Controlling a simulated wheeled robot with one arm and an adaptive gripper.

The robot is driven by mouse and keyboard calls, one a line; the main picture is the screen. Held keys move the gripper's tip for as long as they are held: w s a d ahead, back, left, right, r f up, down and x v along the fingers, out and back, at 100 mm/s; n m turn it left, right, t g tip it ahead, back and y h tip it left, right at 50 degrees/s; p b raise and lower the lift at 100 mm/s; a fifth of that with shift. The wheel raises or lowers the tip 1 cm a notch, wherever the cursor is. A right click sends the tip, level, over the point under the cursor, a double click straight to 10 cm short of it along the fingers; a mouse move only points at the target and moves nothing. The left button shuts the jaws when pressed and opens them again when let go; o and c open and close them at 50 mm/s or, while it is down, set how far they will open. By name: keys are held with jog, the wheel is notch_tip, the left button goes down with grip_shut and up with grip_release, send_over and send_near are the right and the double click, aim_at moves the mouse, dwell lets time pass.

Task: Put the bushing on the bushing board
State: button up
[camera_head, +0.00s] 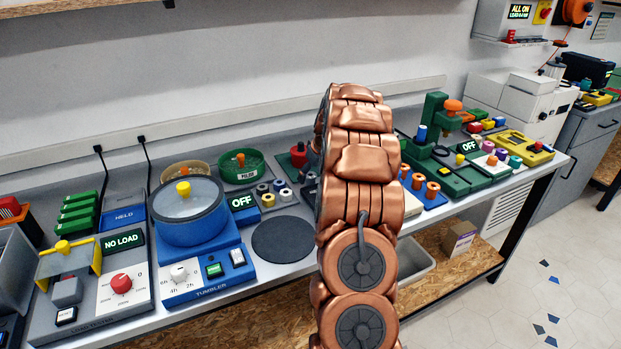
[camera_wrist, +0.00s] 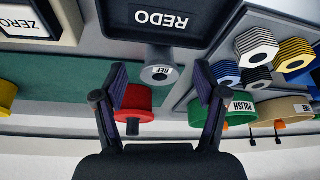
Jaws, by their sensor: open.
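My gripper (camera_wrist: 161,72) is open in the wrist view, and no held thing shows between its fingers. A grey round piece marked REF (camera_wrist: 160,74), with a hole in its face, lies between the fingertips in the picture; I cannot tell how far off it is. Several ribbed rings, white (camera_wrist: 256,47), yellow (camera_wrist: 295,54) and dark, stand on a grey board (camera_wrist: 222,45); they also show in the head view on a grey board (camera_head: 268,206). I cannot tell for sure which piece is the bushing or which is its board. My arm hides the gripper in the head view.
A black tray marked REDO (camera_wrist: 165,22) and a red knob (camera_wrist: 140,100) are close to the fingers. The blue tumbler (camera_head: 188,218) and a green POLISH bowl (camera_head: 240,166) stand left of my arm. A dark round mat (camera_head: 283,239) is bare.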

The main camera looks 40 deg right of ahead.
jog(key=shift+x, duration=1.05)
grip_shut()
jog(key=shift+r, duration=0.15)
